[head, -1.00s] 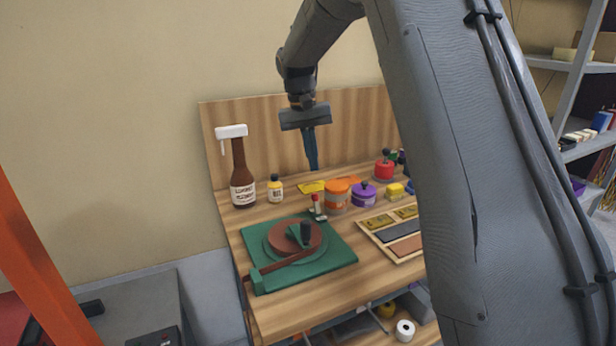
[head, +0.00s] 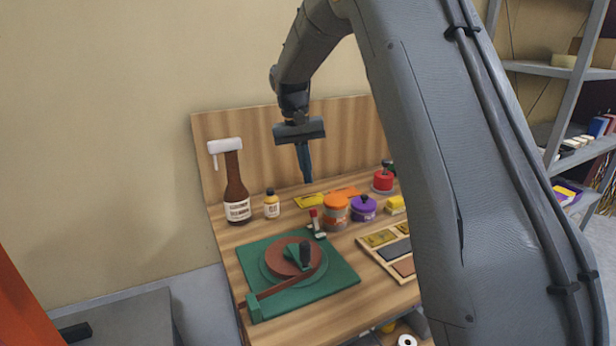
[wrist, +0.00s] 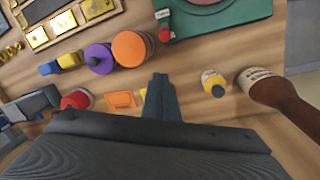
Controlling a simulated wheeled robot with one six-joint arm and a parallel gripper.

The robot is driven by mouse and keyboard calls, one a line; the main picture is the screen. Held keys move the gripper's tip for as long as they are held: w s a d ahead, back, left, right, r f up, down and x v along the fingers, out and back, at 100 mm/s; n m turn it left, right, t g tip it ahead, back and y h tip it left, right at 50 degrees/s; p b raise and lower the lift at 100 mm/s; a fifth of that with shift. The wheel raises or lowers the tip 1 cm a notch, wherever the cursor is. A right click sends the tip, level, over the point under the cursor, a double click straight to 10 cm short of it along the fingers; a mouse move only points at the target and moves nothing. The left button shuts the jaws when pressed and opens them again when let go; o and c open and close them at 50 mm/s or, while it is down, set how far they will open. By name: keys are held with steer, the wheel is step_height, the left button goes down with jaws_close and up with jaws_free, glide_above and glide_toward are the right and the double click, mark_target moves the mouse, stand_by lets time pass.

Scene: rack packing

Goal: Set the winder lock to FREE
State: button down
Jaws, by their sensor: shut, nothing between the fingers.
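The winder has a green base (head: 340,286) with a red-brown disc (head: 283,262), a dark upright crank knob (head: 305,252) and a red-brown bar (head: 285,287) along its front left. At its far corner stands a small red-topped lever on a pale plate (head: 314,217); it also shows in the wrist view (wrist: 165,33). I cannot tell for certain that this is the lock, nor read any FREE mark. My gripper (head: 307,180) is shut and empty, pointing down above the back of the bench, behind the winder. Its fingers show in the wrist view (wrist: 160,84).
A brown bottle (head: 236,190) and a small yellow bottle (head: 271,205) stand at the back left. Orange (head: 335,212) and purple (head: 363,209) tubs stand right of the lever. A wooden tray (head: 378,262) lies right of the winder. My arm hides the bench's right side.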

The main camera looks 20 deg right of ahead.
mark_target(315, 220)
steer(key=f, duration=0.2)
steer(key=d+f+p, duration=0.1)
steer(key=f, duration=0.2)
steer(key=f+p, duration=0.1)
steer(key=f, duration=0.2)
steer(key=shift+s+d, duration=0.2)
steer(key=shift+s, duration=0.15)
steer(key=shift+s+a+r+p, duration=0.25)
steer(key=shift+s+r+p, duration=0.2)
steer(key=shift+s, duration=0.15)
steer(key=shift+s+a+r+p, duration=0.2)
steer(key=shift+s+r+p, duration=0.1)
steer(key=shift+s+p, duration=0.2)
steer(key=shift+s+a, duration=0.15)
steer(key=shift+s, duration=0.45)
steer(key=shift+s+r, duration=0.15)
